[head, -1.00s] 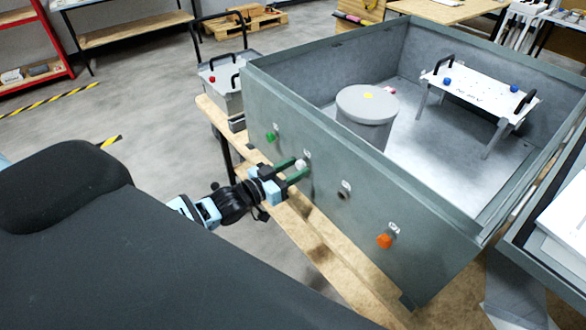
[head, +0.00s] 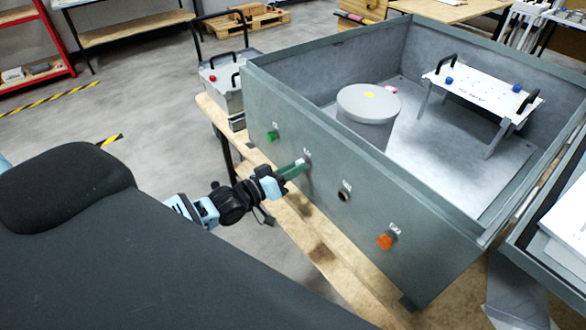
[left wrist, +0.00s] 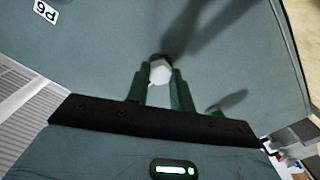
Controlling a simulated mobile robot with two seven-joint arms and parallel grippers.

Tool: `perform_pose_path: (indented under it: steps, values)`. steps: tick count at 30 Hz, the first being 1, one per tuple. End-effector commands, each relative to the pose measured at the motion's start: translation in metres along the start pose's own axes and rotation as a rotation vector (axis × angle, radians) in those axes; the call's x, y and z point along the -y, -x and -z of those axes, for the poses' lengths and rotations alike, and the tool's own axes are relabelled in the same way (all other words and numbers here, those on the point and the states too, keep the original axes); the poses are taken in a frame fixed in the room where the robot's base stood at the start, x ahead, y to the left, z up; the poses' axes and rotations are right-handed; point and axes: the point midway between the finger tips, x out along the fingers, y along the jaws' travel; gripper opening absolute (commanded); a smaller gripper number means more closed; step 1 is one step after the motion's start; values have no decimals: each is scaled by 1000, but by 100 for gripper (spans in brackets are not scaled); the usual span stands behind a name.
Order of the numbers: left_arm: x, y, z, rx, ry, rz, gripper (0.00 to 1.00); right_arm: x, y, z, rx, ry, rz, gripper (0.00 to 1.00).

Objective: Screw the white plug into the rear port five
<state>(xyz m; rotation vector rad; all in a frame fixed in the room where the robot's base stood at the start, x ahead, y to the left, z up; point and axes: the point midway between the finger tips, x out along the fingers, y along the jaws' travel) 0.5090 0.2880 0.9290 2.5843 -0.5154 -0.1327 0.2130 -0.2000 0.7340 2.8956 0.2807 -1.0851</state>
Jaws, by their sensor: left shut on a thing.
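The white plug (left wrist: 160,72) has a hexagonal head and sits at the wall of the grey housing (head: 330,185). My left gripper (head: 297,167) is shut on it, with one green finger on each side of the head. In the left wrist view the fingers (left wrist: 153,85) show against the wall. How deep the plug sits cannot be told, as the fingers and its head hide the port. A label reading P6 (left wrist: 45,11) shows upside down in the left wrist view. My right gripper is not in view.
On the same wall are a green plug (head: 271,136), an open port (head: 344,195) and an orange plug (head: 385,242). Inside the housing stand a grey cylinder (head: 368,112) and a white plate on legs (head: 482,88). A wooden bench edge (head: 320,250) runs below.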

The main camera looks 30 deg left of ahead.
Motion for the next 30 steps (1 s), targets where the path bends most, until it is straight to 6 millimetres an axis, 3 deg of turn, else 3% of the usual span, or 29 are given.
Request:
perform_pose_path:
  steps: [22,26,30]
  values:
    - [1,0,-1,5,-7,24,0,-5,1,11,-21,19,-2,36]
    - [1,0,-1,3,-137,24,0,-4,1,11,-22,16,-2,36]
    - [1,0,-1,1,-408,25,0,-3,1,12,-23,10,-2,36]
